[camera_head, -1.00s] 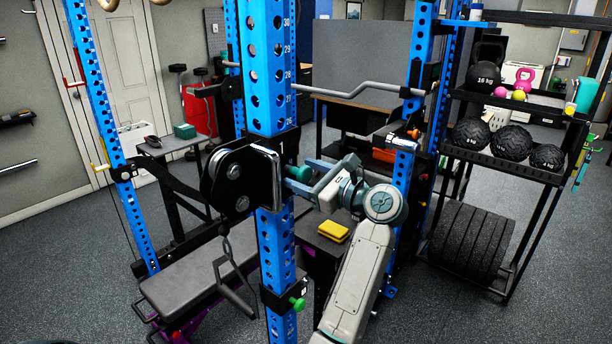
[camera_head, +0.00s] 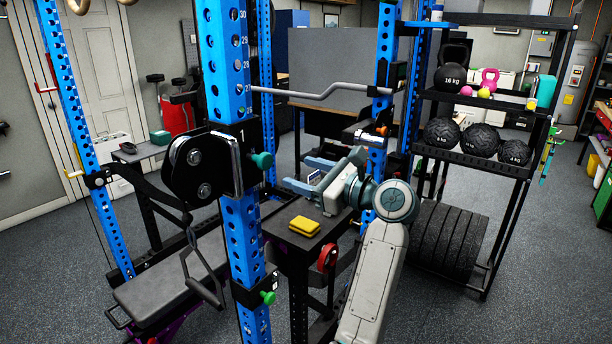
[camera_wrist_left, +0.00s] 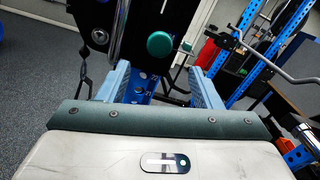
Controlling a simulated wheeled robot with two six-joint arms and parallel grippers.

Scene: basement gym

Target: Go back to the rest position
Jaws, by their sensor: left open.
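My left gripper (camera_head: 296,174) is open and empty, to the right of the blue rack upright in the head view. A round green knob (camera_head: 262,160) sticks out of the black pulley carriage (camera_head: 196,166) on that upright. A gap shows between the knob and my fingers. In the left wrist view my two light-blue fingers (camera_wrist_left: 158,76) stand wide apart, with the green knob (camera_wrist_left: 160,44) beyond them and nothing held. My right gripper is in neither view.
A bench (camera_head: 165,287) stands at lower left. A shelf rack (camera_head: 480,95) with balls and tires stands right. A grey bar (camera_head: 320,92) crosses behind. Open floor shows at far right.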

